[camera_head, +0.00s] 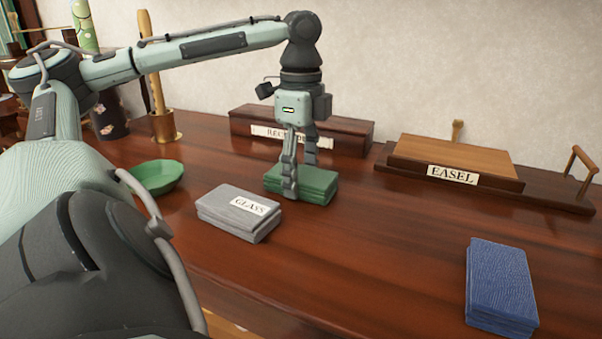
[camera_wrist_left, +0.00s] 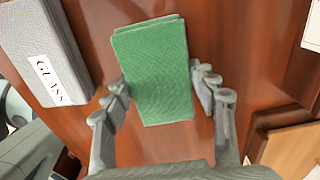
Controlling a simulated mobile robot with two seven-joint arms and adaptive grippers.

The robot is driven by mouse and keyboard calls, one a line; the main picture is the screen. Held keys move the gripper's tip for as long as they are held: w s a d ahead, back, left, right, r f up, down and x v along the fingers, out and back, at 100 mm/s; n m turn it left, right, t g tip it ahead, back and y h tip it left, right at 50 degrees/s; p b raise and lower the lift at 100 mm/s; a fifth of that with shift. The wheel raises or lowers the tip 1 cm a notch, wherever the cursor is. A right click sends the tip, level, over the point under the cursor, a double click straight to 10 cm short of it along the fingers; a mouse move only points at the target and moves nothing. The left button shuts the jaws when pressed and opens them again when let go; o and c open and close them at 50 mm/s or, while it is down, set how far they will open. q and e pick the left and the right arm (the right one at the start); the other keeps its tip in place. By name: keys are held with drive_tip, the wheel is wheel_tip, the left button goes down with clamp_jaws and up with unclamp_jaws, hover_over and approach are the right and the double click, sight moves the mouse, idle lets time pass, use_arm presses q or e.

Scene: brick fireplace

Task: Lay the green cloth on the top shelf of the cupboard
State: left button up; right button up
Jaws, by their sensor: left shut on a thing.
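The green cloth (camera_head: 318,184) is a folded stack on the dark red-brown wooden surface, near the middle of the head view. My left gripper (camera_head: 296,180) points down over it and is shut on it, one finger in front and one behind. In the left wrist view the green cloth (camera_wrist_left: 152,70) lies between the two fingers of my left gripper (camera_wrist_left: 162,95). Whether the cloth is lifted off the surface is hard to tell. The cupboard and its top shelf are not recognisable in these views. My right gripper is not in view.
A grey folded cloth labelled GLASS (camera_head: 238,212) lies just left of the green one. A blue cloth (camera_head: 500,285) lies at the front right. Behind are a labelled wooden box (camera_head: 345,133) and the EASEL board (camera_head: 450,160). A green bowl (camera_head: 158,176) sits at left.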

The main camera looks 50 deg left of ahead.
use_arm(q)
drive_tip(key=shift+f, duration=0.15)
drive_tip(key=o, duration=1.2)
